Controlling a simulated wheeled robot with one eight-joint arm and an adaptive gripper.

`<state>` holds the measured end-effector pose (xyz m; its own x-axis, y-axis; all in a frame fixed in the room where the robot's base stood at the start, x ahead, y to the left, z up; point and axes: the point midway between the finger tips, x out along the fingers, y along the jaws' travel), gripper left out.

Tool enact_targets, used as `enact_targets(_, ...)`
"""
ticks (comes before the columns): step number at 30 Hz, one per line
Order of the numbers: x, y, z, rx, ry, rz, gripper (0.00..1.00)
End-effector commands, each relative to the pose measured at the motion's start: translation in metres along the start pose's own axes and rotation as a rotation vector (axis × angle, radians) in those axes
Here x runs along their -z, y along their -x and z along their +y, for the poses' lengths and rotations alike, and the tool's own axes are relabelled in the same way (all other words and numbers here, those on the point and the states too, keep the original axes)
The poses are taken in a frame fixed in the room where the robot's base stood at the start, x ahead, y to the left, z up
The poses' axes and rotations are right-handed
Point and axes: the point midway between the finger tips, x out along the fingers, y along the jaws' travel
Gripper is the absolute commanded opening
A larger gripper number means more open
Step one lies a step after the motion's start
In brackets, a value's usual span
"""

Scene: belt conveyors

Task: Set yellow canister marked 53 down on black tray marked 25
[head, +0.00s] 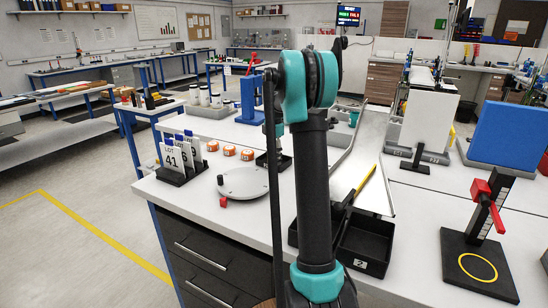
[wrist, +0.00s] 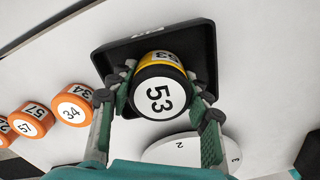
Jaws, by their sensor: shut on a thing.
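In the wrist view the yellow canister (wrist: 158,93), with a white lid reading 53, is between the fingers of my gripper (wrist: 157,80), which is shut on it. Behind it is a black tray (wrist: 112,58) with a raised rim; its label at the far edge is too small and skewed to read. The canister overlaps the tray's middle and near part; I cannot tell whether it touches the floor of the tray. In the head view my arm hides the gripper and canister, and only a dark edge of the tray (head: 263,160) shows.
Orange canisters stand left of the tray, one marked 34 (wrist: 75,103) and one marked 57 (wrist: 30,122). A round grey turntable (head: 243,182) is close by. Lot cards (head: 181,160) stand at the left edge. A black tray marked 2 (head: 363,250) lies right of my arm.

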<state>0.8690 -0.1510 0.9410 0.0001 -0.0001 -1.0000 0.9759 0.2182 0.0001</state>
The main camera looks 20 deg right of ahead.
Motion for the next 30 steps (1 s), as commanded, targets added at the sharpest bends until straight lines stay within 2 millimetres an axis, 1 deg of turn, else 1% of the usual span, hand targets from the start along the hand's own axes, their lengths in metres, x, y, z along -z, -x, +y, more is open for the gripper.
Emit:
enact_targets(7,0.000,-0.002,0.000,0.000,0.000,0.000,0.11)
enact_targets(8,0.000,-0.002,0.000,0.000,0.000,0.000,0.51)
enact_targets(12,0.000,-0.002,0.000,0.000,0.000,0.000,0.68)
enact_targets(23,0.000,0.001,0.000,0.000,0.000,0.000,0.69)
enact_targets(26,0.000,0.010,0.000,0.000,0.000,0.000,0.69)
enact_targets(29,0.000,0.026,0.000,0.000,0.000,0.000,0.69)
enact_targets(30,0.000,0.034,0.000,0.000,0.000,0.000,0.69)
